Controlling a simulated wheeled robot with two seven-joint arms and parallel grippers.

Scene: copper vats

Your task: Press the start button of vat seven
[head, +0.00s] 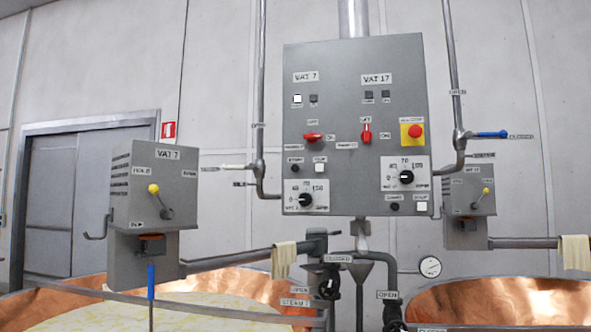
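A grey control panel (345,125) hangs on the wall, with its left half labelled VAT 7 (306,77). In that half, a white button (320,168) and a dark button (295,168) sit side by side below a red selector switch (312,137). Their small labels are too blurred to read surely. Higher up, under the VAT 7 label, are a white square (297,99) and a dark square (313,99). Neither of my grippers is in view.
The panel's right half, VAT 17 (377,79), has similar controls and a red emergency-type button (415,132) on yellow. A grey VAT 7 box (153,185) with a yellow-knobbed lever stands left. Copper vats (500,300), pipes and a gauge (430,267) fill the lower area.

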